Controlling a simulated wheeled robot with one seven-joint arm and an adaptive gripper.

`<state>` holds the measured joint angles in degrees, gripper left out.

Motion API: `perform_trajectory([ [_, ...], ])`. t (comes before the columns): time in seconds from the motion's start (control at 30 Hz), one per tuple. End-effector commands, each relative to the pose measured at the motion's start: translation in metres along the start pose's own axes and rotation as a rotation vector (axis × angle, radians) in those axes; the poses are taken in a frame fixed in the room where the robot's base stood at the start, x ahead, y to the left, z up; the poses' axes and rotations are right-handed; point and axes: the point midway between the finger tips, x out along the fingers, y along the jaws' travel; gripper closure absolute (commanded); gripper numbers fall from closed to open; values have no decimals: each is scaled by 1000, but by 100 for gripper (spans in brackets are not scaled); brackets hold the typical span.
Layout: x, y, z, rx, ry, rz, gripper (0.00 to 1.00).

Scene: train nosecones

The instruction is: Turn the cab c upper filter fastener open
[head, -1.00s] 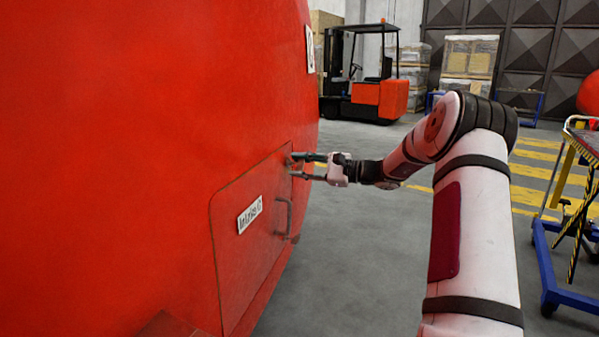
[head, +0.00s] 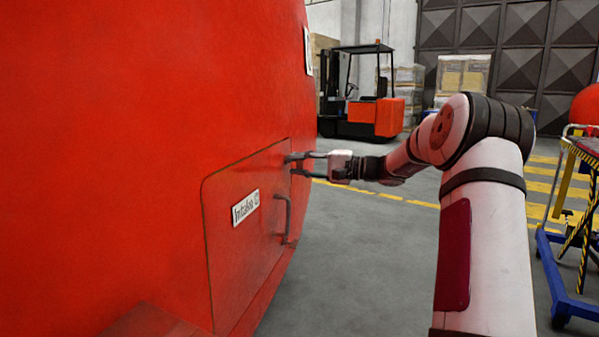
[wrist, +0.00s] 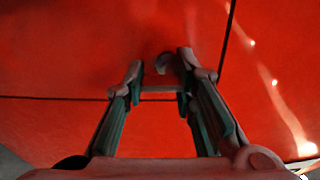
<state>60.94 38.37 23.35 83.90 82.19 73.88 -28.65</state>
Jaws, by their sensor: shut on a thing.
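The intake panel (head: 250,255) is a red door with a white label (head: 245,207), set flush in the red train nose. The upper fastener (wrist: 165,62) is a small dark knob near the panel's edge, in the wrist view. In the head view it sits at the panel's upper right corner, mostly hidden by the fingers. My gripper (head: 291,164) reaches it from the right, and its fingertips are shut on the fastener. In the wrist view my gripper's two fingers (wrist: 162,69) stand on either side of it. The fastener's exact turn angle cannot be told.
A bar handle (head: 284,218) stands out from the panel below my gripper. A red ledge (head: 150,322) juts out at the bottom left. A blue-framed cart (head: 565,265) stands at the right. A forklift (head: 375,115) is farther back, with open grey floor before it.

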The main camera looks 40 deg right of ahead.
Motion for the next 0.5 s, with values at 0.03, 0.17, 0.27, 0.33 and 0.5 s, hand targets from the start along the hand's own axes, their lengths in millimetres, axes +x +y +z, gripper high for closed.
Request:
perform_trajectory([
  [0.03,-1,-13,-1,-27,3,-19,100],
  [0.17,0,-14,0,-45,2,-19,100],
  [0.27,0,-14,0,-50,1,-20,100],
  [0.33,0,-15,0,-51,0,-20,100],
  [0.5,1,-15,1,-51,-1,-21,100],
])
